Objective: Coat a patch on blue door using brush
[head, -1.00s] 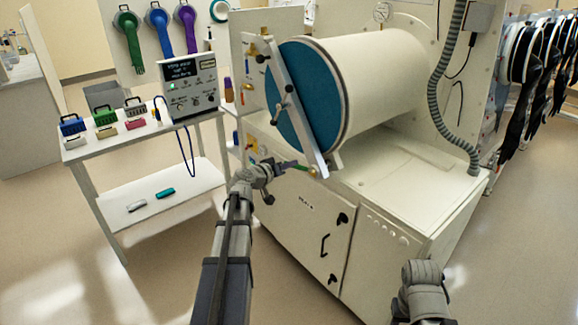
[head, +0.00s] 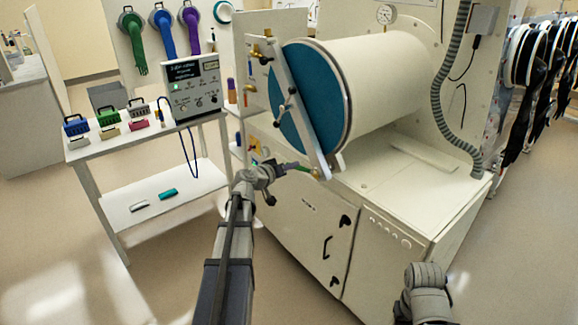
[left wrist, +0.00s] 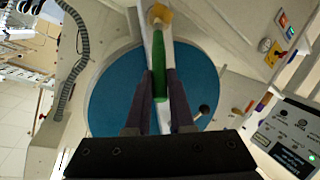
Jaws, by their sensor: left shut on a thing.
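The blue door (head: 289,98) is the round face of the large white cylinder, crossed by a slanted white bar with black knobs. It also fills the middle of the left wrist view (left wrist: 108,95). My left gripper (head: 279,168) is shut on the brush (head: 299,167), which has a green handle and a yellowish tip. In the left wrist view the brush (left wrist: 160,68) points away between the fingers (left wrist: 159,85), its tip in front of the bar near the door's edge. I cannot tell if the tip touches anything. My right gripper is not clearly visible; only my right arm shows at lower right.
A white cart (head: 150,142) at left bears a control box (head: 193,88) and several small coloured blocks. A grey hose (head: 437,95) hangs at right. The white cabinet (head: 310,225) stands below the cylinder. Open floor lies at lower left.

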